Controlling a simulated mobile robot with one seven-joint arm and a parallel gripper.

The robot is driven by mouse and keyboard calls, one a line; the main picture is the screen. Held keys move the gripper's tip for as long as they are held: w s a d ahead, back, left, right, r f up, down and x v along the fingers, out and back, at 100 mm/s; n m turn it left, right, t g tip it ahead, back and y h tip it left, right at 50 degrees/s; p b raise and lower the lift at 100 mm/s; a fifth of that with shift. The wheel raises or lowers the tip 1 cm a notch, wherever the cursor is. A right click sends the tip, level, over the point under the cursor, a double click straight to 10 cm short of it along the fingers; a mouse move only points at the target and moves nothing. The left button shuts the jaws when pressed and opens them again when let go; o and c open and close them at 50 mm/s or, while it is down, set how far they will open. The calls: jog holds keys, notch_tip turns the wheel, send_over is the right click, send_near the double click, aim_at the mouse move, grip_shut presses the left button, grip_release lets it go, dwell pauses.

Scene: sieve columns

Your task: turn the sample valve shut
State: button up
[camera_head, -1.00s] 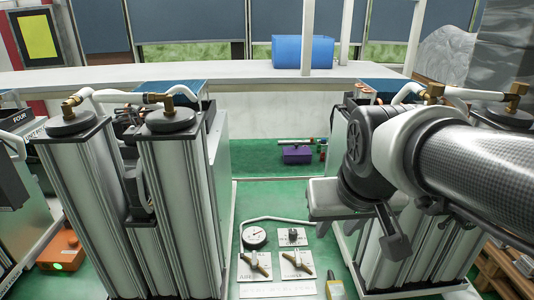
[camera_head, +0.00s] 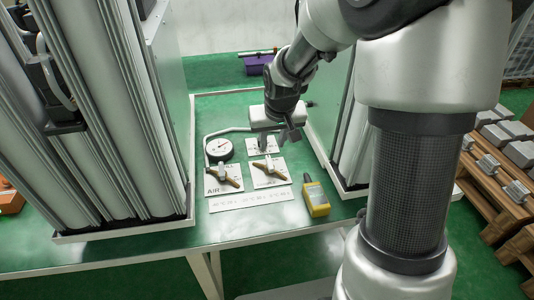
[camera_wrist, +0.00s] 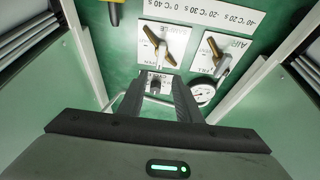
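Two brass-handled valves sit on white plates on the green table. The left valve (camera_head: 223,177) has a plate marked AIR, and it also shows in the wrist view (camera_wrist: 217,56). A third, smaller plate (camera_head: 262,146) with a small fitting shows between my fingers in the wrist view (camera_wrist: 158,84). My gripper (camera_head: 275,138) is open and empty, fingers apart in the wrist view (camera_wrist: 158,92), behind the two valves.
A round gauge (camera_head: 219,149) with a bent pipe stands left of my gripper. A yellow handheld device (camera_head: 316,198) lies at right, and a printed white strip (camera_head: 250,200) lies in front. Tall metal columns (camera_head: 95,120) flank the table on both sides. A purple box (camera_head: 258,64) is behind.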

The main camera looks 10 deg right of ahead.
aim_at(269, 159)
jog(key=b+x, duration=0.2)
jog(key=x, duration=0.8)
jog(key=shift+w+f, duration=0.2)
grip_shut()
